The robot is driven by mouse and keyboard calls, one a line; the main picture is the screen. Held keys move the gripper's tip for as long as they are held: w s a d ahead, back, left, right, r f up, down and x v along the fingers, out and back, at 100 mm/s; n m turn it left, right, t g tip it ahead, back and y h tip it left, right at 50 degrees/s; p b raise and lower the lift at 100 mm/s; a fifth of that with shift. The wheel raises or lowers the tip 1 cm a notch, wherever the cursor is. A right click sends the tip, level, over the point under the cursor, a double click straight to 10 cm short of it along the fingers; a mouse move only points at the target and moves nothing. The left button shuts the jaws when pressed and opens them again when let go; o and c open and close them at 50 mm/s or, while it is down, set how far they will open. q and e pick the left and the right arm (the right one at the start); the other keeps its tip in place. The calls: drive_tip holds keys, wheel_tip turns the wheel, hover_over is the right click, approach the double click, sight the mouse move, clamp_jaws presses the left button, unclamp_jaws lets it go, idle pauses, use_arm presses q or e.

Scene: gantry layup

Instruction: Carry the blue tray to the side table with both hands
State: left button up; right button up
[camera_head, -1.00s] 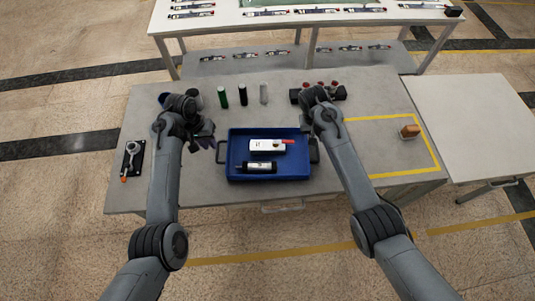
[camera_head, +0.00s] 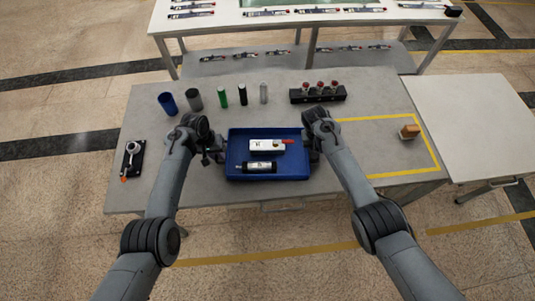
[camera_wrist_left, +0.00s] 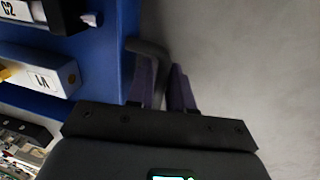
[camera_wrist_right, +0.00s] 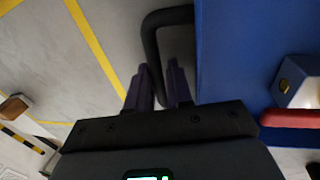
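My left gripper (camera_head: 213,157) is at the tray's left handle; in the left wrist view the dark handle (camera_wrist_left: 150,48) runs in between the closely spaced purple fingers (camera_wrist_left: 162,85). My right gripper (camera_head: 311,152) is at the right handle; in the right wrist view the handle (camera_wrist_right: 150,40) passes between its closely spaced fingers (camera_wrist_right: 159,88). Both look shut on the handles; the fingertip contacts are partly hidden.
The pale side table (camera_head: 475,120) at the right is clear. A yellow-taped area (camera_head: 375,145) holds a brown block (camera_head: 409,131). Several cylinders, including a blue cup (camera_head: 167,103), and a black rack (camera_head: 318,94) stand behind the tray. A black fixture (camera_head: 133,158) lies at left.

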use_arm(q)
drive_tip(key=shift+c, duration=0.4)
use_arm(e)
drive_tip(key=shift+c, duration=0.3)
use_arm(q)
clamp_jaws()
use_arm(e)
clamp_jaws()
use_arm(q)
drive_tip(key=shift+r, duration=0.2)
use_arm(e)
drive_tip(key=shift+r, duration=0.2)
